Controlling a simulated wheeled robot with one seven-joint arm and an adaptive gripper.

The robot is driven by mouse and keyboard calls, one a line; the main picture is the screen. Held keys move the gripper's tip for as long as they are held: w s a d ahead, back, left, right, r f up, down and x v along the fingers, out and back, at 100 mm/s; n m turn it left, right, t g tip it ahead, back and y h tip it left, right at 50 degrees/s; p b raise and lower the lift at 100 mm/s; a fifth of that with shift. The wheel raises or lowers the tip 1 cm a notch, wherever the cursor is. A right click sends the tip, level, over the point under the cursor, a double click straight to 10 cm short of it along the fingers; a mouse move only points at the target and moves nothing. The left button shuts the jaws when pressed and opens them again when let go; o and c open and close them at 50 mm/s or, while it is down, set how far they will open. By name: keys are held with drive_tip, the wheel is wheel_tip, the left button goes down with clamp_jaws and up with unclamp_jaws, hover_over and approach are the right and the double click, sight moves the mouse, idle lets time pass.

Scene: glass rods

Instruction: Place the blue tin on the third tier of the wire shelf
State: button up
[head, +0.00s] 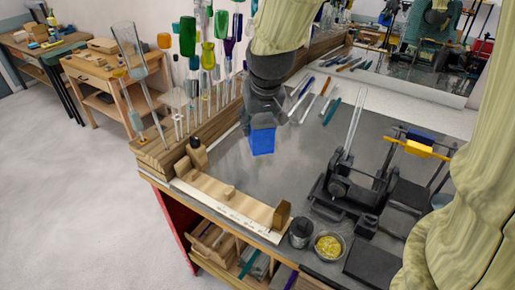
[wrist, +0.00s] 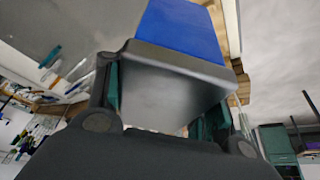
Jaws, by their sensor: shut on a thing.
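The blue tin (head: 262,142) is in my gripper (head: 263,122), over the grey worktop near its left side. In the head view the gripper points down and the tin's blue lower part shows beneath it. In the wrist view the blue side of the tin (wrist: 182,28) and a grey end face lie between the two fingers (wrist: 165,95). The fingers are closed on the tin's grey end. I cannot tell from these views exactly how high the tin is above the worktop. I cannot make out the wire shelf or its third tier with certainty in either view.
Glass rods and coloured bottles (head: 207,55) stand upright in a wooden rack (head: 158,155) left of the gripper. A wooden fixture (head: 228,195) lies along the front edge. A black apparatus (head: 350,185) and a bowl of yellow pieces (head: 328,246) occupy the right. Loose rods lie behind.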

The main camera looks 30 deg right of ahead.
drive_tip(key=w+f, duration=0.1)
drive_tip(key=w, duration=0.1)
drive_tip(key=w+f+b, duration=0.1)
drive_tip(key=f, duration=0.1)
drive_tip(key=shift+w+a+b, duration=0.2)
drive_tip(key=shift+w+b, duration=0.1)
drive_tip(key=shift+w, duration=0.1)
drive_tip(key=shift+s+f+b, duration=0.1)
drive_tip(key=shift+f+b, duration=0.1)
drive_tip(key=shift+b, duration=0.15)
drive_tip(key=shift+s+d+f+b, duration=0.1)
drive_tip(key=shift+s+f+b, duration=0.65)
drive_tip(key=shift+s+b, duration=0.35)
wheel_tip(320, 180, down, 13)
drive_tip(key=w+b, duration=0.1)
drive_tip(key=b, duration=1.2)
drive_tip(key=shift+w+d+f+p, duration=0.8)
drive_tip(key=shift+w+d+p, duration=0.4)
drive_tip(key=shift+w, duration=1.1)
drive_tip(key=shift+w+d+f+p, duration=0.9)
drive_tip(key=shift+w+d, duration=0.5)
drive_tip(key=shift+w, duration=0.95)
drive_tip(key=shift+w+d+f+p, duration=0.75)
drive_tip(key=shift+w+d+p, duration=0.45)
drive_tip(key=shift+w, duration=1.1)
drive_tip(key=shift+d, duration=0.1)
